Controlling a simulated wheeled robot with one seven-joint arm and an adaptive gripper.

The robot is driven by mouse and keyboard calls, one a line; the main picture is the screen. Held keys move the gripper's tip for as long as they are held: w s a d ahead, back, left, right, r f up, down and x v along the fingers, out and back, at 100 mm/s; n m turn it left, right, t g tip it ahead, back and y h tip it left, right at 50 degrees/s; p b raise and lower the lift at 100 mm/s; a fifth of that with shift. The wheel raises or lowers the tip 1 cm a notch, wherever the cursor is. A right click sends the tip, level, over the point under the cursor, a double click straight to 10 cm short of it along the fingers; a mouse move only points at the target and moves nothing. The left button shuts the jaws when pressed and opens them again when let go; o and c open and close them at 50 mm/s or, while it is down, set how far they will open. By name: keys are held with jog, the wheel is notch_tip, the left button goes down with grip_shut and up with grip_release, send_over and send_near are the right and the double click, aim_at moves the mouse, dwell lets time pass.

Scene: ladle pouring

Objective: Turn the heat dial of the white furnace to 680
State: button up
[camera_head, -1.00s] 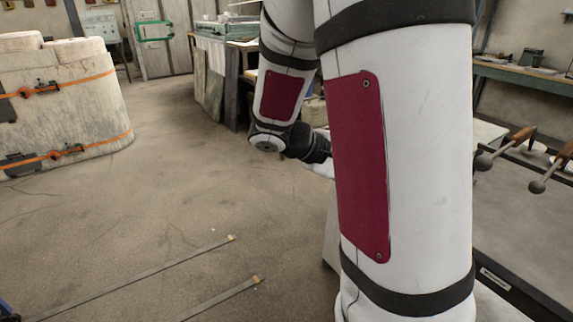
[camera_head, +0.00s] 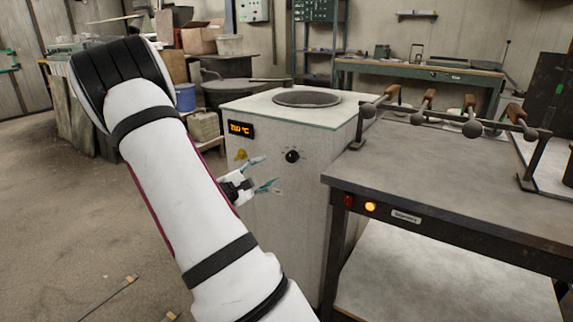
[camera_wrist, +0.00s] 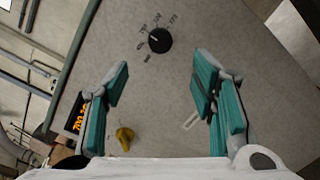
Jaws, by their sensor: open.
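The white furnace (camera_head: 290,215) stands in the middle of the head view, with a round opening (camera_head: 306,98) in its top. Its black heat dial (camera_head: 292,156) is on the front face, and a small display with orange digits (camera_head: 240,129) sits at the upper left of that face. My gripper (camera_head: 270,173) is open and empty in front of the face, left of and below the dial. In the wrist view the dial (camera_wrist: 160,39) lies beyond the fingertips of my gripper (camera_wrist: 162,75), apart from them. Numbers ring the dial; they are too small to read surely.
A dark metal table (camera_head: 450,185) stands close at the furnace's right, with a rack of ladles (camera_head: 455,125) on it. Boxes and bins crowd the back left. The floor at left is open.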

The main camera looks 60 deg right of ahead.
aim_at(290, 158)
jog(key=b+x, duration=0.2)
jog(key=x, duration=0.8)
jog(key=shift+d, duration=0.3)
jog(key=shift+c, duration=0.3)
jog(key=c, duration=1.1)
